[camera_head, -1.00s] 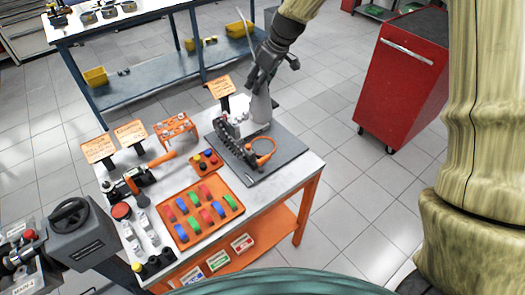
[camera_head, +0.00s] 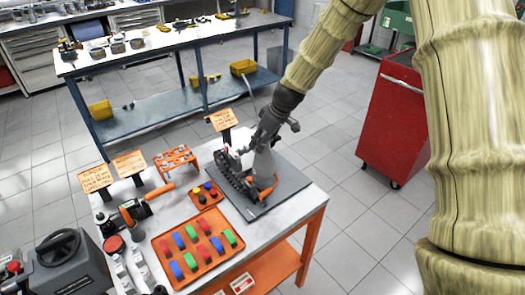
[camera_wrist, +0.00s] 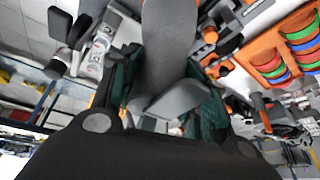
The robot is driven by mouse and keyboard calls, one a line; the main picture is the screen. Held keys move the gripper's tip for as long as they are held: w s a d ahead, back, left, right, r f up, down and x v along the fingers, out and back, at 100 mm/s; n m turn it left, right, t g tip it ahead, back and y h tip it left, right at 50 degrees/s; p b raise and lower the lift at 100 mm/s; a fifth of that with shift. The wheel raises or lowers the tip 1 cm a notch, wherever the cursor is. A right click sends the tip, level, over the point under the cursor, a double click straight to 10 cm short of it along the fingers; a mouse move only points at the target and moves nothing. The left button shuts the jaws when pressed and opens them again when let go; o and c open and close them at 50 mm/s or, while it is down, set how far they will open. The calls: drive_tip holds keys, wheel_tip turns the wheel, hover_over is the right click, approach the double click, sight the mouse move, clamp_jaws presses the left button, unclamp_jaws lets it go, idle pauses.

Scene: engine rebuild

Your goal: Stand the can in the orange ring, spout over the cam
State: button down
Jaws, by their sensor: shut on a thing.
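The grey can (camera_head: 264,166) is upright, its narrow top in my gripper (camera_head: 265,137). My gripper is shut on it. In the wrist view the can's grey body (camera_wrist: 170,35) shows between the fingers (camera_wrist: 165,100). The orange ring (camera_head: 269,191) lies on the grey plate (camera_head: 285,189), partly hidden by the can's lower end. The can's base is at or just above the ring; I cannot tell whether it rests inside it. The dark cam and engine part (camera_head: 232,178) stands just left of the can. The spout's tip is not clear.
An orange tray of coloured pieces (camera_head: 165,250) and a small orange tray of knobs (camera_head: 191,196) lie left of the plate. An orange rack (camera_head: 176,158) and sign cards (camera_head: 96,178) stand behind. A red cabinet (camera_head: 395,120) is at the right.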

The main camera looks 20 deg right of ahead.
drive_tip(key=shift+f+p, duration=0.7)
drive_tip(key=shift+f, duration=1.45)
drive_tip(key=shift+f, duration=0.15)
drive_tip(key=c, duration=0.8)
unclamp_jaws()
drive_tip(key=shift+o, duration=0.2)
drive_tip(key=b+v, duration=0.3)
drive_tip(key=v, duration=0.9)
drive_tip(key=shift+a, duration=0.1)
